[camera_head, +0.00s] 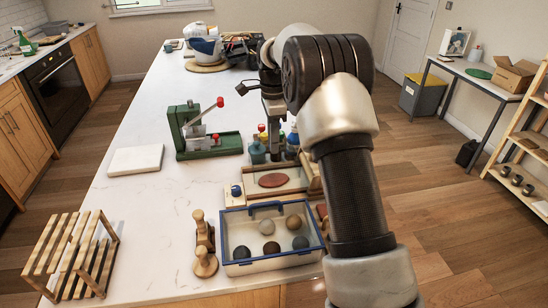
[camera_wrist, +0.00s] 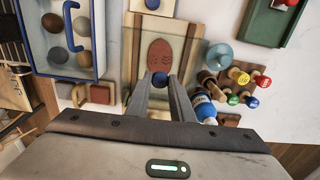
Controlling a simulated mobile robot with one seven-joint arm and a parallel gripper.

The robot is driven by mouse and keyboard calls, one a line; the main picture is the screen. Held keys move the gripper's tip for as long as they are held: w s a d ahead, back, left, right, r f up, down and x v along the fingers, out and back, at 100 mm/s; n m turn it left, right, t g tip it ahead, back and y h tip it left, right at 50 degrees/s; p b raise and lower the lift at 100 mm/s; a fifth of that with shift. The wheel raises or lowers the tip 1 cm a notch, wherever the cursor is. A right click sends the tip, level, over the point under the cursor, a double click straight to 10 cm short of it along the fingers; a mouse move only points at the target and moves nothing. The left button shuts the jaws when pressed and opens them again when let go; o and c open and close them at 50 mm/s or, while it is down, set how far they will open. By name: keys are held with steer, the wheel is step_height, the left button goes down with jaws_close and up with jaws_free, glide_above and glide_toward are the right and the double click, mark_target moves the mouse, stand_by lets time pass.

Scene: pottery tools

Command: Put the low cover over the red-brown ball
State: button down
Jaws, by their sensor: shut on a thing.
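My gripper (camera_wrist: 160,82) is shut in the wrist view, with a small blue knob (camera_wrist: 160,79) between its fingertips. What the knob belongs to is partly hidden by the fingers; it lines up with the end of a long pale frame. A flat red-brown oval with small holes (camera_wrist: 160,52) lies in that frame; it also shows in the head view (camera_head: 273,180). A blue-rimmed clear box (camera_head: 224,236) with a blue handle (camera_head: 265,207) holds several balls, among them a brown ball (camera_head: 293,222). I cannot tell for certain which piece is the low cover.
A green press (camera_head: 205,135), a white slab (camera_head: 136,160), a wooden rack (camera_head: 72,255) and wooden tools (camera_head: 204,262) stand on the white table.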

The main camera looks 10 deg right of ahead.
mark_target(273, 156)
step_height(273, 156, down, 5)
steer(key=shift+f, duration=0.1)
stand_by(0.3)
steer(key=c, duration=1.6)
jaws_free()
steer(key=shift+o, duration=0.2)
